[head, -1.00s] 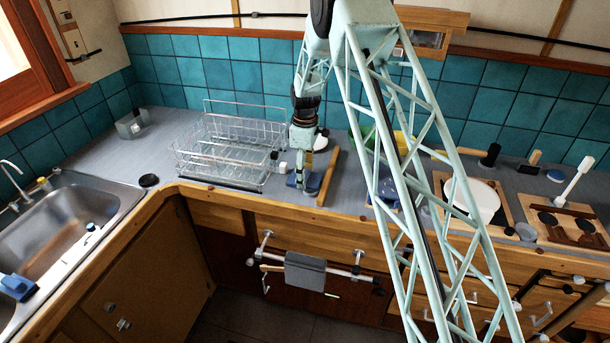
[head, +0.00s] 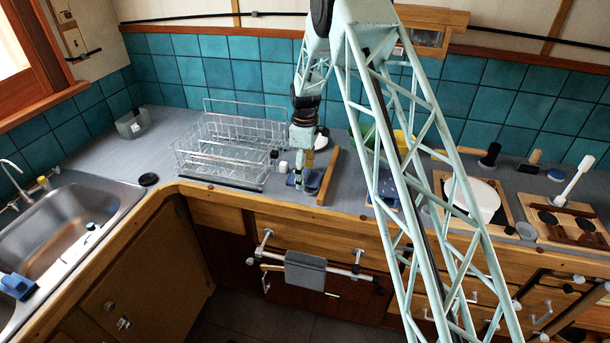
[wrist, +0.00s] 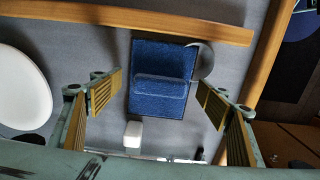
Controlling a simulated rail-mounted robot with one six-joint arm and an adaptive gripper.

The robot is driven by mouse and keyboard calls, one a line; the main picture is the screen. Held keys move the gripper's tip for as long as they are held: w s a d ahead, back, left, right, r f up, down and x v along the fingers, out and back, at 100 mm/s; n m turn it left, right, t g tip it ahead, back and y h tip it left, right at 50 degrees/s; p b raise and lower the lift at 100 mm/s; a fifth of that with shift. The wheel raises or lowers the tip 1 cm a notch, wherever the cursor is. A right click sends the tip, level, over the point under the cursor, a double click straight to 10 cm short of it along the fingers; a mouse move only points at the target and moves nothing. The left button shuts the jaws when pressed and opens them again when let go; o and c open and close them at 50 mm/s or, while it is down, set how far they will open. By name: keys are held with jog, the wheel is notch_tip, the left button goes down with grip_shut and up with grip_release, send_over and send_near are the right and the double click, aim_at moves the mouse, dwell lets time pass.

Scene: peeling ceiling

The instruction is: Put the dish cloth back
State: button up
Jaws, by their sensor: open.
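A blue cloth (wrist: 143,108), which I take to be the dish cloth, lies on the grey counter with a raised fold across its middle. It shows in the head view (head: 314,181), partly hidden by my gripper. My gripper (wrist: 158,94) is open and empty above the cloth, with its fingers on either side of it in the wrist view. In the head view my gripper (head: 300,184) points down over the counter, between the dish rack and a wooden strip. A grey cloth (head: 305,271) hangs over the rail (head: 338,270) on the cabinet front.
The wire dish rack (head: 222,150) stands left of my gripper. A small white block (wrist: 133,134) lies near the blue cloth. The wooden strip (head: 328,178) is close on the right.

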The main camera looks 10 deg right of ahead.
jog(key=shift+r, duration=0.15)
notch_tip(320, 180, up, 12)
dwell(0.7)
dwell(0.7)
